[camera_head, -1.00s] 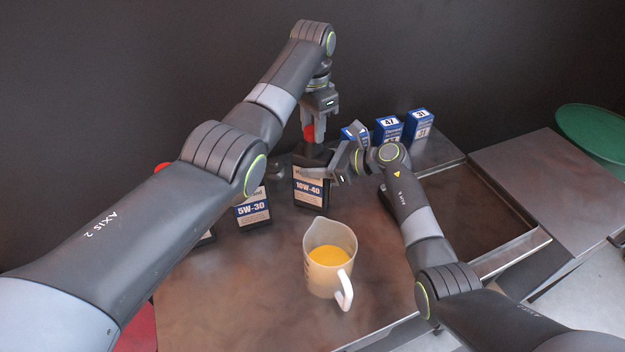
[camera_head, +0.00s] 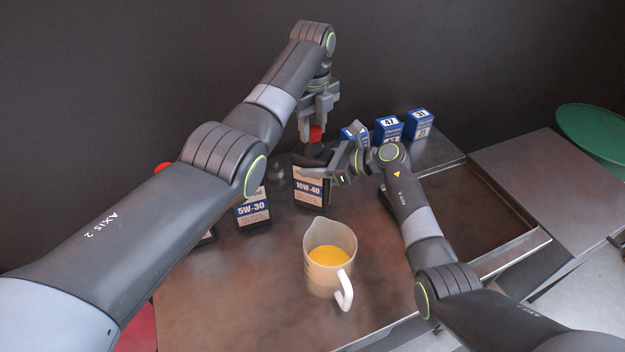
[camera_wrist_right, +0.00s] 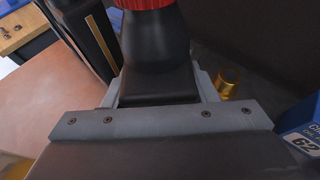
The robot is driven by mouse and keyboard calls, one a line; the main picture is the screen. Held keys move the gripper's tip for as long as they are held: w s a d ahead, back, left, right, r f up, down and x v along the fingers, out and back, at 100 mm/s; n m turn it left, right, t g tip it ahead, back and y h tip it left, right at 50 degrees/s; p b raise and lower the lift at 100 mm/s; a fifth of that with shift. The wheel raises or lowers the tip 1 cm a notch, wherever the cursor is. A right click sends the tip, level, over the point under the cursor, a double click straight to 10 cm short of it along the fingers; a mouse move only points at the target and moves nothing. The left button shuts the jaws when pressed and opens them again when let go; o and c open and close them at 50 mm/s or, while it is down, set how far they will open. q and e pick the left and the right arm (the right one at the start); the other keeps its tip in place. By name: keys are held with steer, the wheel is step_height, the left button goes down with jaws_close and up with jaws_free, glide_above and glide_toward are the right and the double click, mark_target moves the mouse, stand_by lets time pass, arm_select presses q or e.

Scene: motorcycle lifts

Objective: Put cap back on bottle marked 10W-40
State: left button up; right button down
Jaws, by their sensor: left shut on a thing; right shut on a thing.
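The black bottle marked 10W-40 (camera_head: 311,188) stands upright on the bench. My right gripper (camera_head: 319,166) is shut around its upper part, coming from the right. In the right wrist view the bottle's dark neck (camera_wrist_right: 155,45) rises between the fingers. My left gripper (camera_head: 311,134) points down over the bottle and is shut on the red cap (camera_head: 316,133). In the right wrist view the ribbed red cap (camera_wrist_right: 143,3) is at the top of the neck, cut off by the frame edge. I cannot tell whether it is fully seated.
A 5W-30 bottle (camera_head: 253,210) stands to the left, partly behind my left arm. A jug of yellow liquid (camera_head: 329,275) stands in front. Several blue boxes (camera_head: 388,130) stand behind on the right. A sunken tray (camera_head: 470,220) lies right.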

arm_select(q)
steer(key=o, duration=1.2)
steer(key=shift+c, duration=0.2)
step_height(320, 180, up, 12)
arm_select(e)
steer(key=c, duration=0.5)
jaws_free()
arm_select(q)
step_height(320, 180, down, 4)
steer(key=b, duration=0.4)
steer(key=shift+f, duration=0.25)
steer(key=shift+f+b, duration=0.1)
steer(key=shift+b, duration=0.3)
arm_select(e)
steer(key=shift+v, duration=8.65)
